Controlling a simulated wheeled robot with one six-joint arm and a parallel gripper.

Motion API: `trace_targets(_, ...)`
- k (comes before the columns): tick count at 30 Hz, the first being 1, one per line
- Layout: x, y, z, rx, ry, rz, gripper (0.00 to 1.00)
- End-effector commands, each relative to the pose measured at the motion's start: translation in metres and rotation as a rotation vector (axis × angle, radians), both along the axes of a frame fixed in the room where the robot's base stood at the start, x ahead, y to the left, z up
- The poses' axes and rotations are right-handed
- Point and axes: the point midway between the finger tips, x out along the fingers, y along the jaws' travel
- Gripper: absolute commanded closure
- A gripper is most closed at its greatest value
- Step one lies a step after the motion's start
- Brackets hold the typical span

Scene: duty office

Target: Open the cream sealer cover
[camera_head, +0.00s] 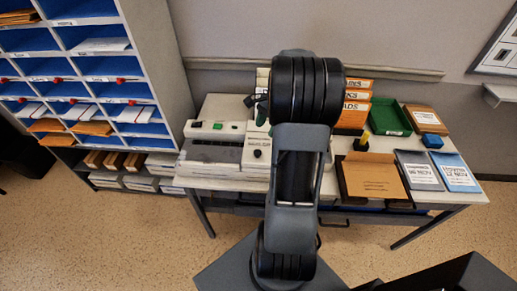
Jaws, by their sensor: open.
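A cream machine (221,112) with a green button on its front panel stands at the left of the desk. A grey section lies along its front, and its top looks closed. A second cream unit (257,152) with a dark knob and a label stands just right of it, partly hidden by my arm. Labels are too small to read, so I cannot tell for sure which is the sealer. My arm rises through the middle of the view in front of the desk. My gripper cannot be made out; my arm seems to hide it.
A blue-lined pigeonhole shelf (150,60) stands left of the desk. Orange-labelled binders (357,96), a green tray (391,119), an open brown folder (374,178), a blue block (432,141) and blue-bordered papers (456,171) fill the desk's right half. The floor in front is clear.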

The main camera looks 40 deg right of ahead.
Motion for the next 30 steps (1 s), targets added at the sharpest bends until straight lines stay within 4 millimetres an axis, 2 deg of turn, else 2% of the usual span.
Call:
trace_targets(6, -0.001, 0.018, -0.040, 0.002, 0.003, 0.002, 0.44)
trace_targets(15, -0.001, 0.033, -0.078, 0.000, 0.001, 0.004, 0.44)
trace_targets(21, -0.001, 0.037, -0.088, -0.001, -0.001, 0.004, 0.44)
trace_targets(30, -0.001, 0.038, -0.090, -0.001, 0.000, 0.003, 0.44)
